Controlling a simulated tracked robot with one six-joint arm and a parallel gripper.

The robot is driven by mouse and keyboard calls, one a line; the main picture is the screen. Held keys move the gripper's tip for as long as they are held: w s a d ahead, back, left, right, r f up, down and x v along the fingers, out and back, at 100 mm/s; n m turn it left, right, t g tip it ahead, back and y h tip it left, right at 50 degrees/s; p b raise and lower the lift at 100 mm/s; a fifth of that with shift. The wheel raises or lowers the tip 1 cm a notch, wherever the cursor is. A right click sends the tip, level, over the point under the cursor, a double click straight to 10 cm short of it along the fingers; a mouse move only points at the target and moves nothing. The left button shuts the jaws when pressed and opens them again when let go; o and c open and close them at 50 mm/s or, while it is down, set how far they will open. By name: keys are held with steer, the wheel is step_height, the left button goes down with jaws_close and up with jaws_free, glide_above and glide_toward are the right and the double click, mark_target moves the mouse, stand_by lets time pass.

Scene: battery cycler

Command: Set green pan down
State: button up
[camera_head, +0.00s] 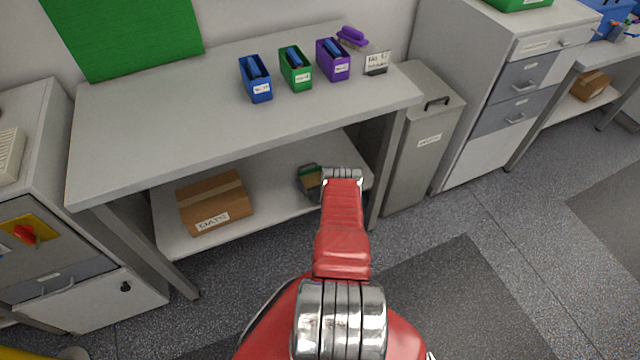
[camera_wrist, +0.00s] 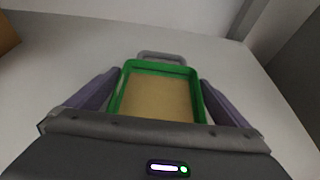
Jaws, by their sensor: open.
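The green pan (camera_wrist: 128,69) has a green rim, a tan inside and a grey handle at its far end. It sits on the lower shelf (camera_wrist: 60,60) under the bench. In the head view the pan (camera_head: 308,178) shows partly, with my arm hiding its right side. My gripper (camera_wrist: 155,100) is open, with one purple-grey finger on each side of the pan and small gaps showing between fingers and rim. In the head view the fingers are hidden behind my wrist.
A cardboard box (camera_head: 214,204) stands on the lower shelf to the left. A bench leg (camera_head: 388,170) and a grey bin (camera_head: 425,140) bound the right side. The bench top (camera_head: 180,120) overhangs the shelf and holds blue, green and purple holders. Shelf between box and pan is clear.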

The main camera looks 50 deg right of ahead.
steer(key=shift+v, duration=6.05)
steer(key=shift+w+d, duration=0.1)
